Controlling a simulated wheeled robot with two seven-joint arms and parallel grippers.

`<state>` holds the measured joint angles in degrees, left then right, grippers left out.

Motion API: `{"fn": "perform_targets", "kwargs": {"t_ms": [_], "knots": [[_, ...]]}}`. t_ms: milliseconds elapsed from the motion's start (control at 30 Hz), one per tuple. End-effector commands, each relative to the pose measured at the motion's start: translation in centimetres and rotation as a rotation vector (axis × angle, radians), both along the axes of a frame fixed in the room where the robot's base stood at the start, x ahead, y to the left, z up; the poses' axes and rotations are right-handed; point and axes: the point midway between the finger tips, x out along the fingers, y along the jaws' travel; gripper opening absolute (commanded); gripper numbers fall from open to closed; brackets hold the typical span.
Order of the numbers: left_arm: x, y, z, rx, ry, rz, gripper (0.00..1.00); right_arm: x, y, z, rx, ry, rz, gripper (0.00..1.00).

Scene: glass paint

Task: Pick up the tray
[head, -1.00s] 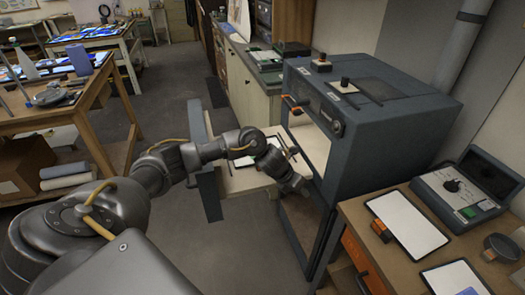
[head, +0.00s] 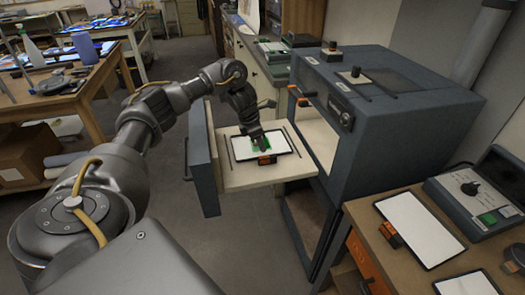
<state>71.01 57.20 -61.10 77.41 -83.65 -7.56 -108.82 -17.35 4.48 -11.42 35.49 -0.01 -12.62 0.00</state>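A dark-rimmed white tray (head: 284,142) with a green patch on it lies on the pulled-out drawer (head: 240,178) of the blue-grey oven. An orange and black handle block (head: 266,160) sits at its near edge. My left gripper (head: 261,146) points down over the tray, close to the green patch and just behind the handle block. I cannot tell whether its fingers touch anything or how far apart they are. The gripper hides part of the tray's middle. My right gripper is not in view.
The oven (head: 405,130) stands right of the drawer. A worktable at right holds a white panel (head: 412,222) with an orange block and a control box (head: 475,200). A wooden table (head: 75,98) stands at left. Open floor lies left of the drawer.

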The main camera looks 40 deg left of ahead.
Motion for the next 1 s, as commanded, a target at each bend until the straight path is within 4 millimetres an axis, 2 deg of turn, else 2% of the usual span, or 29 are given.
{"fn": "perform_targets", "kwargs": {"t_ms": [67,300,633,933,1000], "knots": [[0.2,-0.3,-0.8,-0.002,0.002,-0.001,0.24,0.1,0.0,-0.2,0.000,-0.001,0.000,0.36],[0.5,-0.5,-1.3,-0.001,0.001,-0.002,0.24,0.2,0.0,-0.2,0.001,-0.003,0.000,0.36],[1.6,-1.5,-5.5,-0.003,0.002,-0.002,0.24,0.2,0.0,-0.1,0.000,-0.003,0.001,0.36],[1.7,-1.4,-5.8,-0.001,-0.001,-0.002,0.24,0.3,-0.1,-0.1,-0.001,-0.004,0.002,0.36],[1.7,-1.4,-5.8,-0.001,-0.001,-0.002,0.14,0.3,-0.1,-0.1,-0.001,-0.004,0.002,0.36]]}}
